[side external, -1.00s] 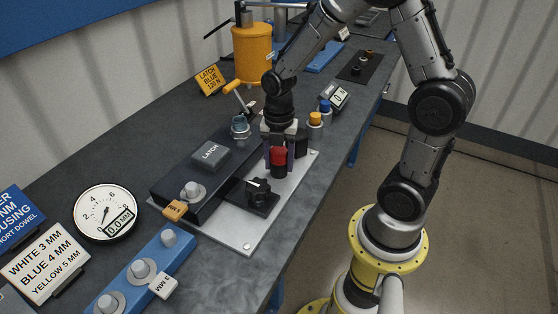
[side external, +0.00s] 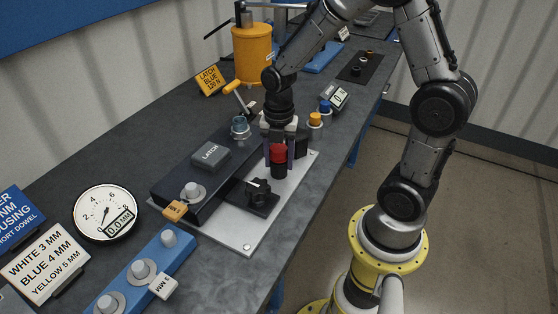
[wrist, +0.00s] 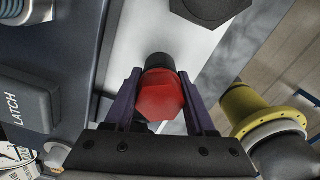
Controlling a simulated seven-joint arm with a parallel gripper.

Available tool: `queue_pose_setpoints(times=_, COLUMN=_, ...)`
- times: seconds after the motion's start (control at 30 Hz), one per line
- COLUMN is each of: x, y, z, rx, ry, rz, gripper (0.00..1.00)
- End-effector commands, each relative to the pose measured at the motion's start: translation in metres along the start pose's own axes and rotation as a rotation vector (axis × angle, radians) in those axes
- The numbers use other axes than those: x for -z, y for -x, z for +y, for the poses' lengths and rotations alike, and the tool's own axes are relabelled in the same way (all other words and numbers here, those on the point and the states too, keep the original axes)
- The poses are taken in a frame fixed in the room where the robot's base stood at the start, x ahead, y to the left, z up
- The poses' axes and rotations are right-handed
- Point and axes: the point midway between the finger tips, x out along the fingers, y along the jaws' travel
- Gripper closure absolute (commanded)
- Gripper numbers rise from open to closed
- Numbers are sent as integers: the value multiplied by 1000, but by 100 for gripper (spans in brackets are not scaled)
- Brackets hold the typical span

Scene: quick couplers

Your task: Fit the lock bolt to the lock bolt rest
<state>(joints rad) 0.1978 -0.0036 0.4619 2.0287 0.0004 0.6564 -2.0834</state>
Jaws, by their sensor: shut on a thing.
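The lock bolt appears to be the red hex-headed piece (side external: 278,153), between my gripper's fingers on the right of the plate. Its red hex face fills the middle of the wrist view (wrist: 161,96). My gripper (side external: 279,160) points down and is shut on it, one purple finger on each side. A black cylindrical part (side external: 279,171) shows just below the red; it also shows past the red in the wrist view (wrist: 160,62). I cannot tell whether this is the bolt's own shank or the lock bolt rest, or whether the bolt touches anything below.
A dark housing with a LATCH block (side external: 211,154) stands left of my gripper on the light metal plate (side external: 238,236). A black knob with a white pointer (side external: 260,192) sits in front. Yellow (side external: 315,119) and blue (side external: 325,106) capped parts stand behind right.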

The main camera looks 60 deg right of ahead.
Motion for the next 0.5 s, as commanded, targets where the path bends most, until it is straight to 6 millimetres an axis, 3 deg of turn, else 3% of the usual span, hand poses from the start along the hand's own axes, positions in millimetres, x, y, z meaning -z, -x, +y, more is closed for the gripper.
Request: queue_pose_setpoints(times=0.5, x=-2, y=24, z=2, rx=-10, ry=1, rz=-7, gripper=100)
